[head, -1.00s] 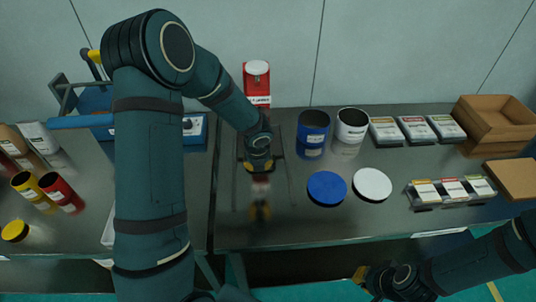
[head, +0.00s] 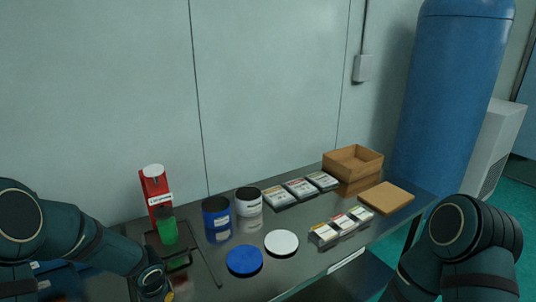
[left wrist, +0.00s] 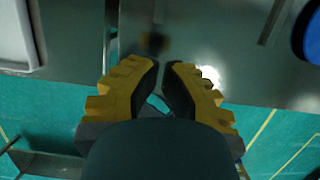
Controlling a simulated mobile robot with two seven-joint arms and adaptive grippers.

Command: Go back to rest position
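My left arm comes in from the lower left of the head view. Its gripper (head: 169,294) is at the bottom edge, mostly cut off, in front of the dark stand with the green container (head: 167,232). In the left wrist view the yellow left gripper (left wrist: 161,66) points over the table's front edge. Its fingers are apart with a narrow gap and nothing between them. My right arm (head: 455,250) is folded at the lower right of the head view; its gripper is out of view.
The metal table (head: 313,262) holds a red box (head: 154,188), a blue can (head: 216,219), a white can (head: 248,201), a blue lid (head: 244,260), a white lid (head: 281,242), several labelled packs and cardboard boxes (head: 353,160). A blue tank (head: 450,90) stands behind right.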

